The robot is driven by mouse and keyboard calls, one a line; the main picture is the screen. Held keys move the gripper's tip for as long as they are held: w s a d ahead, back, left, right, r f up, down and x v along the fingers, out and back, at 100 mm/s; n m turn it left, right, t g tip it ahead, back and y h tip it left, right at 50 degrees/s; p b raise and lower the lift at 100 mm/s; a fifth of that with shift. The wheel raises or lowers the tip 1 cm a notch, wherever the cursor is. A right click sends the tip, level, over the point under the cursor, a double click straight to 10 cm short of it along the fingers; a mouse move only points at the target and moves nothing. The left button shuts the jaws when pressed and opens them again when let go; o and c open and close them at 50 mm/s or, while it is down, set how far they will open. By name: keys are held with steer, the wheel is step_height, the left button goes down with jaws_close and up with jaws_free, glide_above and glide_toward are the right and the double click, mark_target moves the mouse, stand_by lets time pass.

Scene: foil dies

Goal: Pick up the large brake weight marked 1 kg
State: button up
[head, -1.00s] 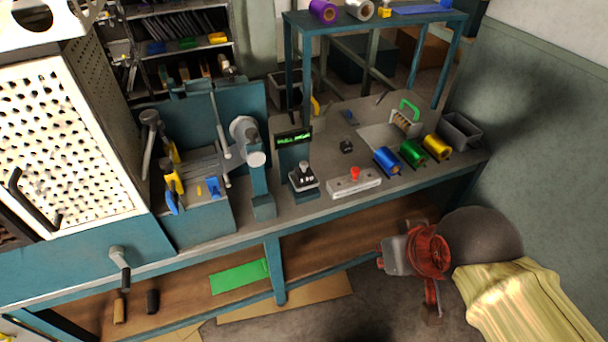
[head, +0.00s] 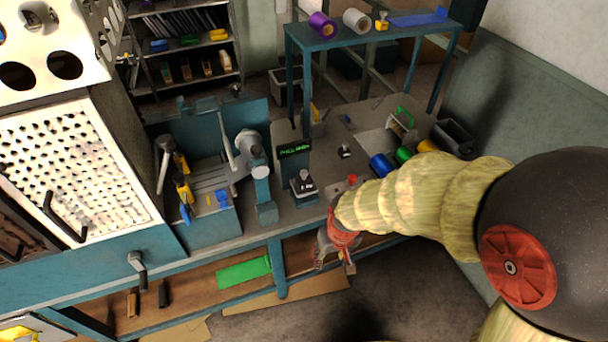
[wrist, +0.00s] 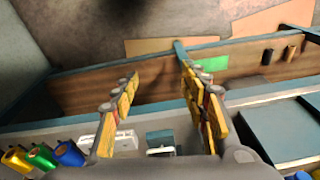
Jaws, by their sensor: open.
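I cannot read a 1 kg mark anywhere. A small group of metal weights (head: 303,182) stands on a dark base on the bench in the head view, below the green-lit display; which one is the large brake weight I cannot tell. My gripper (head: 336,256) hangs at the bench's front edge, right of and lower in the picture than the weights, apart from them. In the wrist view my gripper (wrist: 158,75) has its yellow-padded fingers spread, with nothing held between them. No weight can be made out clearly in the wrist view.
The display post (head: 294,150) stands behind the weights. Left of it is a teal machine with a grey wheel (head: 248,143). Blue (head: 381,165) and green (head: 404,155) foil rolls lie behind my arm. A lower shelf holds a green sheet (head: 243,272).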

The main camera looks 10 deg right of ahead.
steer(key=o, duration=0.4)
steer(key=w+a+f, duration=0.1)
steer(key=w+f, duration=0.1)
steer(key=f, duration=0.1)
steer(key=w+f+t+p, duration=0.1)
steer(key=w+f, duration=0.2)
steer(key=w+a+f+t+p, duration=0.1)
steer(key=w+f, duration=0.1)
steer(key=shift+w+a+f, duration=0.25)
steer(key=shift+a+f, duration=0.1)
steer(key=shift+f, duration=0.05)
steer(key=shift+o, duration=0.5)
steer(key=w+t, duration=0.1)
steer(key=w+f+t, duration=0.1)
steer(key=w, duration=0.1)
steer(key=w+f+t+p, duration=0.1)
steer(key=shift+w+a, duration=0.25)
steer(key=shift+w, duration=0.15)
steer(key=t, duration=0.7)
glide_toward(304, 179)
steer(key=w, duration=0.2)
steer(key=shift+m, duration=0.3)
steer(key=b+x, duration=0.1)
steer(key=x, duration=0.2)
steer(key=b+x, duration=0.1)
steer(key=x, duration=0.2)
steer(key=shift+w+f, duration=0.2)
steer(key=shift+f, duration=0.35)
steer(key=shift+w, duration=0.25)
